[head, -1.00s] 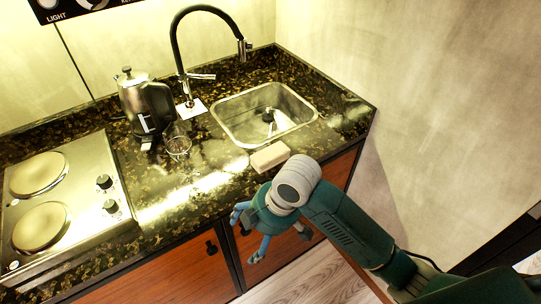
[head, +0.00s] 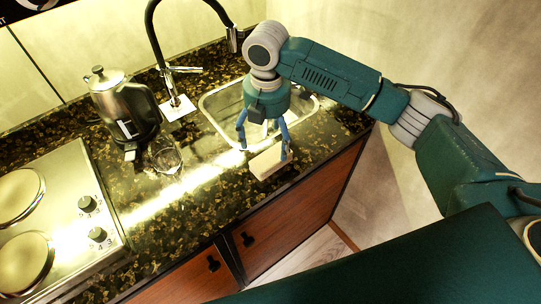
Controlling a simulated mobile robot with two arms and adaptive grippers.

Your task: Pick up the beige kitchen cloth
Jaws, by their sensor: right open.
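The beige kitchen cloth (head: 268,162) is a small folded block on the dark speckled counter, in front of the sink near the counter's front edge. My right gripper (head: 264,152) points down over it with its blue fingers apart. One finger is at the cloth's left far side and the other overlaps its right end in the picture. I cannot tell whether the fingers touch the cloth. My left gripper is not in view.
The sink (head: 212,104) lies behind the cloth, partly hidden by my right arm. A black tap (head: 157,40), a steel kettle (head: 124,106) and a clear glass (head: 167,158) stand to the left. A two-plate hob (head: 70,188) is at far left.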

